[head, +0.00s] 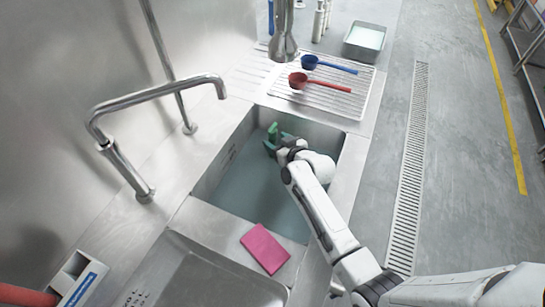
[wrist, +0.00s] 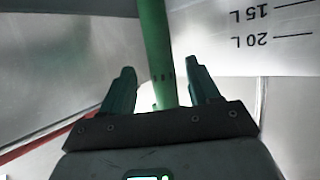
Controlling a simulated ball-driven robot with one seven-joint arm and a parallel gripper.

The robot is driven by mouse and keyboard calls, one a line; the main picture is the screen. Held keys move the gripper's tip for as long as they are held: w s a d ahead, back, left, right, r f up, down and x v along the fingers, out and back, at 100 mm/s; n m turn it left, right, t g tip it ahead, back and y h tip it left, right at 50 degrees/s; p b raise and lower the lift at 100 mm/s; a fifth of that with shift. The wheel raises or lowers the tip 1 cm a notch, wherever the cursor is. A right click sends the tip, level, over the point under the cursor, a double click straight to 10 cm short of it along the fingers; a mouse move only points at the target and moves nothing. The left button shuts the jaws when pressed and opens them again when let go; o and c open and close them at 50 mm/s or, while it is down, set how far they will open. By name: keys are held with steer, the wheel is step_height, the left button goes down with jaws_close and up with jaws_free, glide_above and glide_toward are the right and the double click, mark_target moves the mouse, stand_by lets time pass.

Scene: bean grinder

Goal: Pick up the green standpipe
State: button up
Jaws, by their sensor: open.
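The fingers are apart, with a visible gap on both sides of the tube. Its lower end is hidden behind the gripper body. In the head view its green top (head: 273,129) shows in the far part of the sink basin, right beside my gripper (head: 274,146).
The sink basin (head: 222,168) has steel walls around my gripper; litre marks (wrist: 270,25) show on one wall. A tap (head: 150,98) arches at the left. Red (head: 298,80) and blue (head: 309,62) scoops lie on the drainboard beyond.

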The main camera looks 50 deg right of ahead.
steer(key=shift+x, duration=2.4)
steer(key=shift+a, duration=0.1)
steer(key=shift+c, duration=0.2)
steer(key=shift+f, duration=0.1)
jaws_close()
